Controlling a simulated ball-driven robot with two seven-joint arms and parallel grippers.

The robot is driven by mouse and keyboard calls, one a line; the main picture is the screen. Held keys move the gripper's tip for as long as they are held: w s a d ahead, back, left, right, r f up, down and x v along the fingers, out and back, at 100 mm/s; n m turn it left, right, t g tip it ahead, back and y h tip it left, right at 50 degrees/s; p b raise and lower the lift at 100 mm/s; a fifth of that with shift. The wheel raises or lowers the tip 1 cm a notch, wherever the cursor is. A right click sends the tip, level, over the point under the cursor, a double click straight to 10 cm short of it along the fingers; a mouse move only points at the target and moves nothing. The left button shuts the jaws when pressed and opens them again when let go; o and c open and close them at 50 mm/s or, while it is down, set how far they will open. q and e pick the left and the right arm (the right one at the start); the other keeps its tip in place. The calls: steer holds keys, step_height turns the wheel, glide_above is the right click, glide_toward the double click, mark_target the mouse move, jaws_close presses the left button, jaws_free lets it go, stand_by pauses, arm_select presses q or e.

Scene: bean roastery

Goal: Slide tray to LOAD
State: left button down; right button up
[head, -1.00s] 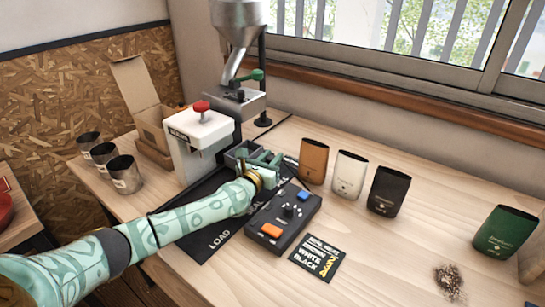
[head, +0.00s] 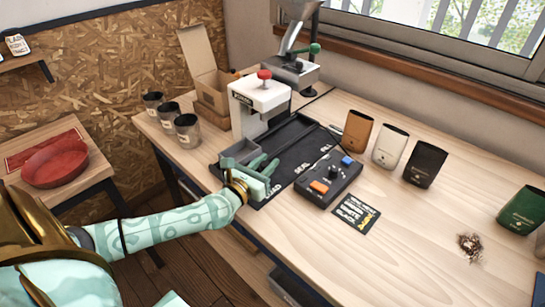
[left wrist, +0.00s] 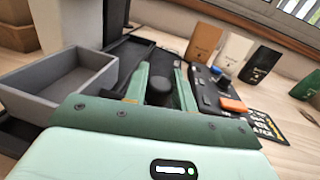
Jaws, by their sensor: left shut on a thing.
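The grey open tray (head: 238,153) sits at the near left end of the black track mat (head: 300,150), by the partly covered LOAD label (head: 274,190). It looks empty in the left wrist view (left wrist: 62,90). My left gripper (head: 266,166) is on the tray's right side, shut on its dark round knob (left wrist: 159,92), which shows between the fingers in the left wrist view. The fingers hide part of the tray and label. My right gripper is not in view.
The white sealer with red knob (head: 262,92) stands behind the tray. A black control box (head: 328,182) is right of the mat. Metal cups (head: 187,130) stand to the left. Brown, white, black and green pouches (head: 425,163) stand on the right. The table's front edge is close.

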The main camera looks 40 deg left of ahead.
arm_select(q)
steer(key=shift+s, duration=0.4)
steer(key=shift+s+f, duration=0.1)
steer(key=c, duration=1.4)
jaws_free()
steer(key=shift+s, duration=0.1)
steer(key=shift+o, duration=1.2)
steer(key=shift+s+a, duration=0.1)
steer(key=s+p, duration=0.1)
steer(key=s, duration=1.5)
steer(key=shift+s, duration=0.25)
